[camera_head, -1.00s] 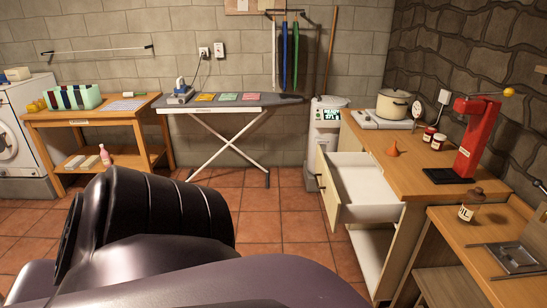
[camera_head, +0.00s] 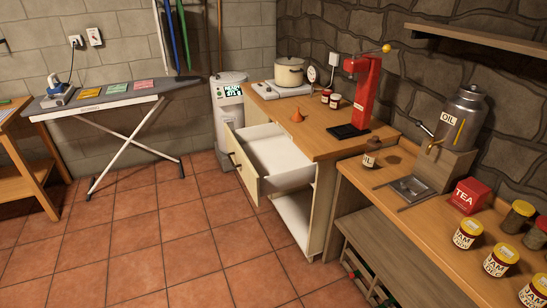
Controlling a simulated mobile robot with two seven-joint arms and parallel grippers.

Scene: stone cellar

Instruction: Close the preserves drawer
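The preserves drawer (camera_head: 243,165) is pulled well out of the wooden-topped counter cabinet (camera_head: 313,128) in the middle of the head view. Its pale front faces left, with a small dark handle on it. The inside of the drawer is white and looks empty. Below it the cabinet has an open space with a white floor. Neither of my grippers shows in the head view.
Tiled floor (camera_head: 150,235) is clear left of the drawer. An ironing board (camera_head: 115,99) stands at the back left. A white bin-like unit (camera_head: 228,110) stands beyond the drawer. A lower counter (camera_head: 370,188) with jam jars, a tea tin and an oil can lies right.

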